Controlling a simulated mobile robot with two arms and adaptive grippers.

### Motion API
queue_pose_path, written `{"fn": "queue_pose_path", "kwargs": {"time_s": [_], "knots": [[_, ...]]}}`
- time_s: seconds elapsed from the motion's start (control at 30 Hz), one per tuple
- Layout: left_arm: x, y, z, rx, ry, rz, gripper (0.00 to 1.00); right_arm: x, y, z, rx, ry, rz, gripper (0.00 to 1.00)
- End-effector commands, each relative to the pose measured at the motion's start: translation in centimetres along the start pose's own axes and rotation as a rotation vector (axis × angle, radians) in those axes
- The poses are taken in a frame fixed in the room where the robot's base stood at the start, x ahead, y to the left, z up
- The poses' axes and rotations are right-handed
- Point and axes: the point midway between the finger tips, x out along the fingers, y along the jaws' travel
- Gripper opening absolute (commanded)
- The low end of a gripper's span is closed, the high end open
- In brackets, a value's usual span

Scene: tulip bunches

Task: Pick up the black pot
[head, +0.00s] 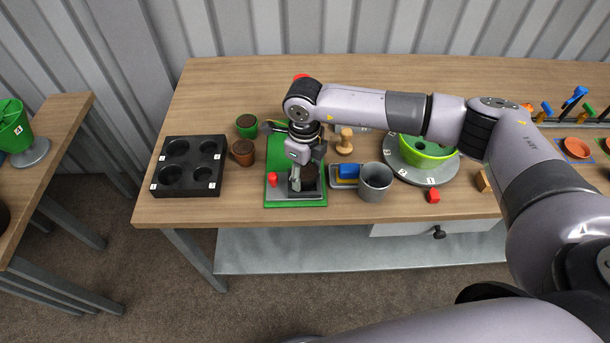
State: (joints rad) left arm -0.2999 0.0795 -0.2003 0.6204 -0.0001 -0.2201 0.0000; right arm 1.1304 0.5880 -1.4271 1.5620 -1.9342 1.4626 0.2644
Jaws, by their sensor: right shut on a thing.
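The black pot (310,178) with dark contents stands at the green mat (283,147) near the table's front edge, partly hidden by my gripper. My right gripper (303,181) reaches down over it from above and is shut on the pot. I cannot tell whether the pot touches the surface below. My left gripper is not in view.
A black tray with round holes (162,173) is at the left. Green (246,125) and brown (242,152) pots stand beside the mat. To the right are a grey cup (375,182), a green bowl (425,155) and a red block (433,196).

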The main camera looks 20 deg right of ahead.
Motion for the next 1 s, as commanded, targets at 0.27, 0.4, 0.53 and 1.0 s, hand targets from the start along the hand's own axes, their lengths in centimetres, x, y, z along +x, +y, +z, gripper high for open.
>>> {"fn": "queue_pose_path", "kwargs": {"time_s": [0.27,0.4,0.53,1.0], "knots": [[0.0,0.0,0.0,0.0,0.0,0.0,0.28,-0.1,0.0,0.0,0.0,-0.001,0.0,0.19],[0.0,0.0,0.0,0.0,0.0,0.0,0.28,-0.1,0.0,0.0,0.0,-0.001,0.0,0.19],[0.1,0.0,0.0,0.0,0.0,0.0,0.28,-0.5,-0.1,0.1,0.001,-0.003,-0.001,0.19],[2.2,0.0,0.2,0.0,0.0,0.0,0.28,-10.1,-0.1,0.2,0.0,-0.008,-0.005,0.19]]}}
